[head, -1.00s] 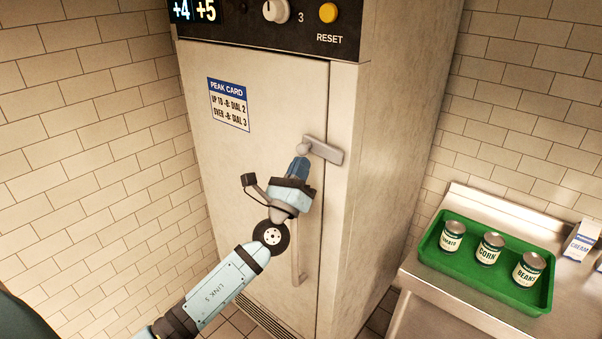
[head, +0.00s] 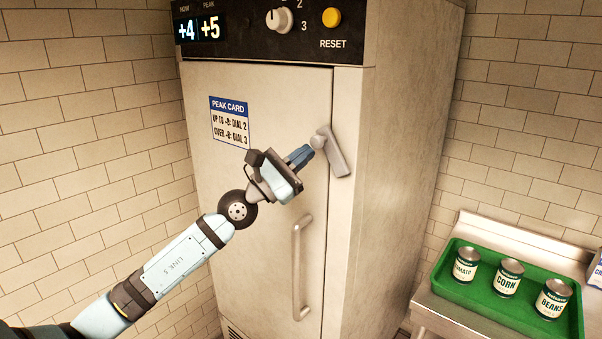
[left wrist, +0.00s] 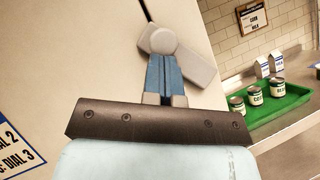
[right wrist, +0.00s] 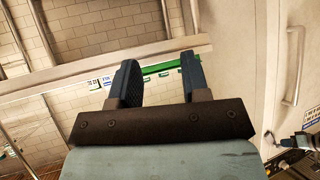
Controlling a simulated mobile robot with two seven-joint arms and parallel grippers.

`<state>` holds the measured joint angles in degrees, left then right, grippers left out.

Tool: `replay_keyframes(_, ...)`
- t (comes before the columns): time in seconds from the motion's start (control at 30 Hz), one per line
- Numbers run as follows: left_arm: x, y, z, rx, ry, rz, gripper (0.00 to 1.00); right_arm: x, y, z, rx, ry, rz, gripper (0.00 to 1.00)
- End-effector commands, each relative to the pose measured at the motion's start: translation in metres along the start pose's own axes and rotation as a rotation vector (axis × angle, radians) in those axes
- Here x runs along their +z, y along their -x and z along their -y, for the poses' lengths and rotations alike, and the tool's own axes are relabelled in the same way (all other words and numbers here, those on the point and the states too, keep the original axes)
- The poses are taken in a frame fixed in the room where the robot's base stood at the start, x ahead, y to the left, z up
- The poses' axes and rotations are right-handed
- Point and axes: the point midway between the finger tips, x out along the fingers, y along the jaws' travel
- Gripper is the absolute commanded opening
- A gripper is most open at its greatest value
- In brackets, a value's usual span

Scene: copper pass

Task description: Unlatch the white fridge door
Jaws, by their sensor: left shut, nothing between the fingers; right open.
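The white fridge door (head: 255,175) stands closed in the head view. Its grey latch (head: 335,155) sits at the door's right edge, tilted steeply with its lower end to the right. The latch also shows in the left wrist view (left wrist: 190,58). My left gripper (head: 308,151) is shut and empty, its blue fingertips at the round knob end of the latch; I cannot tell whether they touch. The vertical door handle (head: 298,268) is below the latch. My right gripper (right wrist: 160,75) is open and empty, and shows only in its own wrist view.
A control panel with a dial (head: 279,20) and yellow reset button (head: 332,17) is above the door. A green tray (head: 480,300) with several cans stands on the steel counter (head: 440,310) at right. A tiled wall (head: 90,150) is at left.

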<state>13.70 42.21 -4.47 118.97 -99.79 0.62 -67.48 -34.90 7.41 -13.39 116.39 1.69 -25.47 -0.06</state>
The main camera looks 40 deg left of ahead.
Motion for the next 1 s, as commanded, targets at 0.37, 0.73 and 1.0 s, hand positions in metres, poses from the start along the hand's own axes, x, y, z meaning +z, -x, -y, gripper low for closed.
replay_keyframes(0.37, 0.016, -0.011, 0.001, -0.199, -0.272, 0.002, 0.00, 0.013, -0.013, 0.001, -0.003, -0.024, 0.012, 0.43)
replay_keyframes(0.73, 0.025, -0.018, 0.006, -0.318, -0.428, 0.000, 0.00, 0.011, -0.017, 0.003, -0.004, -0.033, -0.002, 0.43)
replay_keyframes(1.0, 0.027, -0.020, 0.007, -0.345, -0.466, 0.000, 0.00, 0.011, -0.017, 0.003, -0.007, -0.024, -0.006, 0.43)
